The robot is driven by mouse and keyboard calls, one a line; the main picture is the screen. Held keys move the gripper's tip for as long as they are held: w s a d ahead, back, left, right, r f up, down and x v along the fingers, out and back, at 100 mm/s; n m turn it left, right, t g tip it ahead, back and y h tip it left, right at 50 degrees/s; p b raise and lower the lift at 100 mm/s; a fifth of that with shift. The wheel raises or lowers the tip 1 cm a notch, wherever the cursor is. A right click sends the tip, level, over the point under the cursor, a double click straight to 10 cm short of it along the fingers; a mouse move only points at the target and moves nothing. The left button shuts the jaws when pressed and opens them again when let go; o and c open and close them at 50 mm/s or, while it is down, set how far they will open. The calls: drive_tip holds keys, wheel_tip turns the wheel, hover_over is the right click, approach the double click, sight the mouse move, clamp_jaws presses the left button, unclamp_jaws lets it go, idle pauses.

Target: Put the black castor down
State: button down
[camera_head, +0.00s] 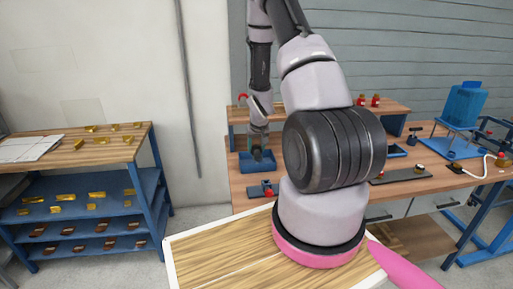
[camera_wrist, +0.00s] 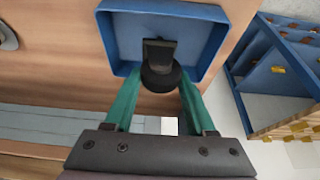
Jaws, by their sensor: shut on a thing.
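The black castor (camera_wrist: 160,72) is between the green fingers of my gripper (camera_wrist: 158,84) in the wrist view. The gripper is shut on it. A blue tray (camera_wrist: 203,38) lies beyond the fingertips, and the castor shows against its inside. I cannot tell whether the castor touches the tray floor. In the head view my gripper (camera_head: 258,148) is small, above the same blue tray (camera_head: 246,167) on the wooden workbench (camera_head: 243,188). The castor is too small to make out clearly there.
A blue and black fixture with a red knob (camera_head: 269,193) stands in front of the tray. A raised wooden shelf (camera_head: 240,114) runs behind it. A blue tank on a stand (camera_head: 462,104) is at the right. A blue rack with yellow parts (camera_head: 90,184) stands at the left.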

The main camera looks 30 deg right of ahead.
drive_tip(key=shift+c, duration=1.1)
unclamp_jaws()
drive_tip(key=s+a+r+t, duration=0.1)
drive_tip(key=s+a+r, duration=0.2)
drive_tip(key=r, duration=0.7)
drive_tip(key=s+a+r, duration=0.2)
drive_tip(key=s+r, duration=0.2)
drive_tip(key=r, duration=0.6)
drive_tip(key=s+a+r+t, duration=0.1)
drive_tip(key=s+a+r, duration=0.2)
drive_tip(key=r, duration=0.8)
drive_tip(key=s+a+r+y, duration=0.1)
drive_tip(key=s+a+r, duration=0.3)
drive_tip(key=s+r, duration=0.2)
drive_tip(key=s+a+r+m+y, duration=0.1)
drive_tip(key=s+a+r+y, duration=0.1)
drive_tip(key=s+r, duration=0.4)
drive_tip(key=s+a, duration=0.1)
drive_tip(key=s, duration=0.4)
drive_tip(key=shift+a+r+t, duration=0.15)
drive_tip(key=shift+a+t, duration=0.2)
drive_tip(key=shift+t, duration=0.05)
